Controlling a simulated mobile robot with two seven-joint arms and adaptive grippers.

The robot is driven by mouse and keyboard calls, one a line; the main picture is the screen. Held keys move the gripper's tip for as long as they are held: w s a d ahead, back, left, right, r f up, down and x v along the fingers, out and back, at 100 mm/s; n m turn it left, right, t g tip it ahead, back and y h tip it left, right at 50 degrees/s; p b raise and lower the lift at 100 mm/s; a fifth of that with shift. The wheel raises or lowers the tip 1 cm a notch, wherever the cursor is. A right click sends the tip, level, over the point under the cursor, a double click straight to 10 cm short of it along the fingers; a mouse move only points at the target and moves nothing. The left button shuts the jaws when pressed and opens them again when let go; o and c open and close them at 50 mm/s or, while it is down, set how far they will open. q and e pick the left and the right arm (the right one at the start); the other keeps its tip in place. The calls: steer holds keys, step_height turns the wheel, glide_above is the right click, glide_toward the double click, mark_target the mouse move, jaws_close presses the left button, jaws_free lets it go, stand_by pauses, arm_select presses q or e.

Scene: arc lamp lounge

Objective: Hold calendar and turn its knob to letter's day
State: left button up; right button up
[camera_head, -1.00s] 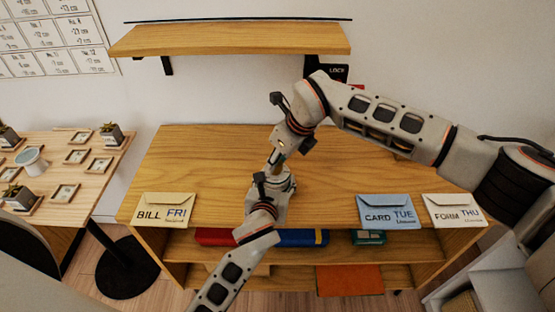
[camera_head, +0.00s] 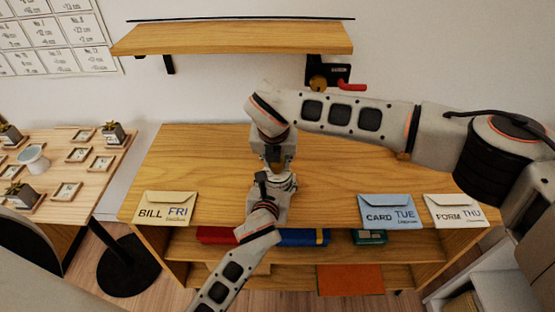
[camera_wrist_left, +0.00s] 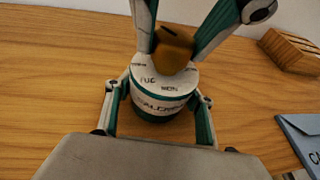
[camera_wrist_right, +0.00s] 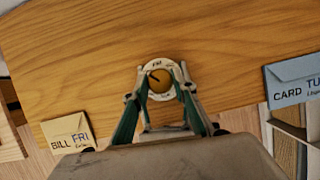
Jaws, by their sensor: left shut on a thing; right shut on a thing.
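The calendar is a round white-topped, green-banded drum (camera_wrist_left: 158,101) with a brown knob (camera_wrist_left: 172,50) on top. It stands on the wooden cabinet top. My left gripper (camera_wrist_left: 155,102) is shut around the drum's sides. My right gripper (camera_wrist_right: 160,88) is shut on the knob from above. The dial (camera_wrist_right: 149,68) shows day names around the knob; its dark pointer mark points up-left in the right wrist view. In the head view my grippers mostly hide the calendar. Three envelopes lie along the front edge: BILL FRI (camera_head: 165,208), CARD TUE (camera_head: 390,211) and FORM THU (camera_head: 455,210).
A wall shelf (camera_head: 230,38) hangs behind the cabinet top (camera_head: 190,155). A dark wall box with a red handle (camera_head: 352,87) is under its right end. A side table (camera_head: 50,150) with frames and plants stands left. The cabinet top is clear around the calendar.

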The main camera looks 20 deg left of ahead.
steer(key=shift+m+h, duration=0.7)
steer(key=shift+m, duration=0.9)
steer(key=o, duration=1.1)
steer(key=v, duration=0.7)
steer(key=shift+r, duration=0.2)
steer(key=shift+s+a, duration=0.1)
steer(key=shift+s, duration=0.05)
